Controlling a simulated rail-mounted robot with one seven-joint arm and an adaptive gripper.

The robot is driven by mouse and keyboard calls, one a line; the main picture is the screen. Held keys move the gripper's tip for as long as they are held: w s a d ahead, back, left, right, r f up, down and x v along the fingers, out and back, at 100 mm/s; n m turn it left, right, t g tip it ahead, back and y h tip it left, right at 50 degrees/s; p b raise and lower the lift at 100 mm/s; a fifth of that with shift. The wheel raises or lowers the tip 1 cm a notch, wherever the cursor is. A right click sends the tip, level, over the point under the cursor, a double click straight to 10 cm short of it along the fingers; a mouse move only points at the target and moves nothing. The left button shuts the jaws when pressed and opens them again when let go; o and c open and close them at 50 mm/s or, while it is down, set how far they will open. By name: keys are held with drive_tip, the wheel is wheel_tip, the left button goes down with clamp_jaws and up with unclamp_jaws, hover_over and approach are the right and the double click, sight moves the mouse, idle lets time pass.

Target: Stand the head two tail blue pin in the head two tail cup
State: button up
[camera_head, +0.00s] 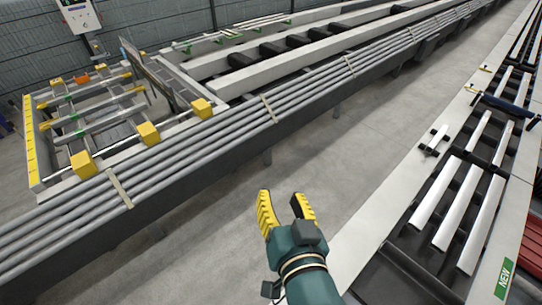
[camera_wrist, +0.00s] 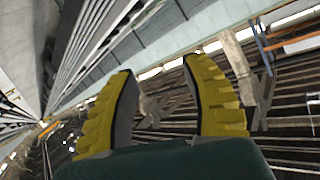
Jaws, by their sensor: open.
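My gripper (camera_head: 283,200) is open and empty, raised over the grey floor between the two long tables in the head view. Its two yellow ribbed fingers also show in the wrist view (camera_wrist: 160,70), apart, with nothing between them. I cannot make out the blue pin or its cup for certain in either view; they are too small or out of sight.
A long table with grey pipes (camera_head: 200,146) runs along the left. Yellow blocks (camera_head: 148,133) stand on its near frame. A right-hand table holds white bars (camera_head: 462,207) and a small white-topped piece (camera_head: 437,137). The floor (camera_head: 330,150) between is clear.

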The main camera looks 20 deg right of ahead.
drive_tip(key=s+a+r+n+t, duration=0.1)
drive_tip(key=r+t, duration=0.1)
drive_tip(key=r, duration=0.4)
drive_tip(key=s+a+r+n+t+y, duration=0.1)
drive_tip(key=s+a+r+n+t, duration=0.1)
drive_tip(key=r, duration=0.5)
drive_tip(key=s+a+r+n+t, duration=0.1)
drive_tip(key=r+n+t, duration=0.1)
drive_tip(key=r, duration=0.5)
drive_tip(key=shift+s+a+t, duration=0.3)
drive_tip(key=shift+s+t, duration=0.05)
drive_tip(key=shift+t, duration=0.25)
wheel_tip(320, 180, up, 13)
drive_tip(key=p, duration=1.3)
drive_tip(key=shift+f, duration=0.1)
